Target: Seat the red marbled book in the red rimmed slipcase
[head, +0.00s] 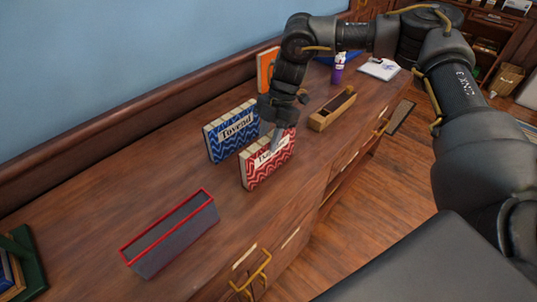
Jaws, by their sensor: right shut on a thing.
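The red marbled book (269,168), with wavy red and white covers and a pale label, stands upright near the front edge of the wooden cabinet top. My right gripper (278,137) reaches down over its upper edge and is shut on it. The gripper and wrist hide part of the book's top. I cannot tell whether its bottom touches the wood. The red rimmed slipcase (199,236), a dark grey open box, lies nearer to me at the lower left, apart from the book. Its opening faces up and looks empty. My left gripper is out of view.
A blue patterned book (233,132) stands close behind the red one. A wooden box (332,109), an orange item (266,70), a purple bottle (338,69) and a notepad (379,69) lie farther back. A green holder (25,262) is lower left. Wood between book and slipcase is clear.

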